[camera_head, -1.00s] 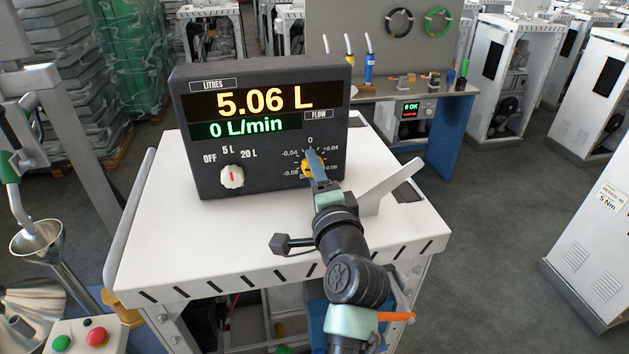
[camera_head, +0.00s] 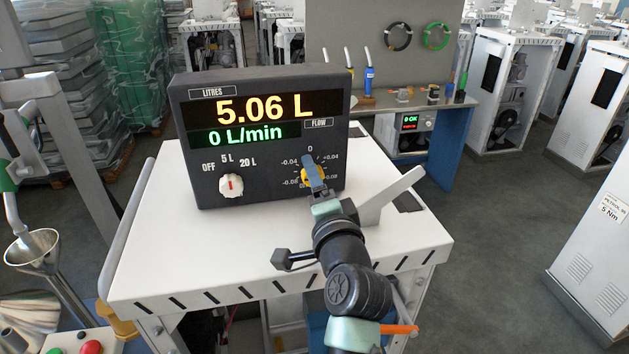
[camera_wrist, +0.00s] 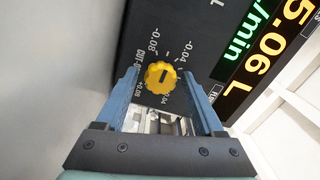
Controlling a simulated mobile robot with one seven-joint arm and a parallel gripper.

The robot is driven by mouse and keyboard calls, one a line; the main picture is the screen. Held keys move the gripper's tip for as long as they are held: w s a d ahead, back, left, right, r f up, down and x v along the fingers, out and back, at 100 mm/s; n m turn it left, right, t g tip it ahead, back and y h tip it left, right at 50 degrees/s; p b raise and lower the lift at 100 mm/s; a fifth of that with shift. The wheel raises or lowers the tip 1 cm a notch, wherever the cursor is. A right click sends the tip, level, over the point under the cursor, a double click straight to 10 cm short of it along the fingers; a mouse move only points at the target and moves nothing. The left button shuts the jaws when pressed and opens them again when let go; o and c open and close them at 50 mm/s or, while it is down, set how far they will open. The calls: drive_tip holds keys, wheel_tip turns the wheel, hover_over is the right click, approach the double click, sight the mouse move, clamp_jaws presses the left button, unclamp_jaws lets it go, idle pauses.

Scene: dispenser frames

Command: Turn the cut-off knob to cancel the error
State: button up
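The yellow cut-off knob (camera_head: 305,176) is at the lower right of the dark dispenser panel (camera_head: 262,165), partly hidden by my gripper in the head view. In the wrist view the knob (camera_wrist: 160,77) shows whole, with a dark pointer line and a printed scale around it. My gripper (camera_head: 313,172) reaches the panel from the front. In the wrist view its two blue fingers (camera_wrist: 160,74) stand open on either side of the knob, with a visible gap on each side. Whether the fingertips reach past the knob's face is unclear. The display reads 5.06 L and 0 L/min.
A white knob (camera_head: 231,186) marked OFF, 5 L and 20 L is left on the panel. The panel stands on a white cart (camera_head: 200,255); a slanted white plate (camera_head: 392,197) rises right of my gripper. A funnel (camera_head: 33,248) and a button box are at lower left.

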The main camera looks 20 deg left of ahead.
drive_tip(key=shift+o, duration=0.2)
drive_tip(key=b+v, duration=0.3)
drive_tip(key=v, duration=1)
drive_tip(key=s+d+r+n+t+h, duration=0.1)
drive_tip(key=d+r+n+t+h, duration=0.15)
drive_tip(key=r, duration=0.75)
drive_tip(key=d+r+n+t+h, duration=0.2)
drive_tip(key=d+r+n+t, duration=0.15)
drive_tip(key=r, duration=0.65)
drive_tip(key=s+d+r+n+t+h, duration=0.1)
drive_tip(key=s+d+r+t+h, duration=0.1)
drive_tip(key=r, duration=0.4)
drive_tip(key=s+d+r+n+t+h, duration=0.1)
drive_tip(key=s+d+r+t+h, duration=0.2)
drive_tip(key=s+r, duration=0.3)
drive_tip(key=shift+s+d+r+t, duration=0.3)
drive_tip(key=shift+s+r+t, duration=0.1)
drive_tip(key=shift+s+t, duration=0.35)
drive_tip(key=shift+h, duration=0.25)
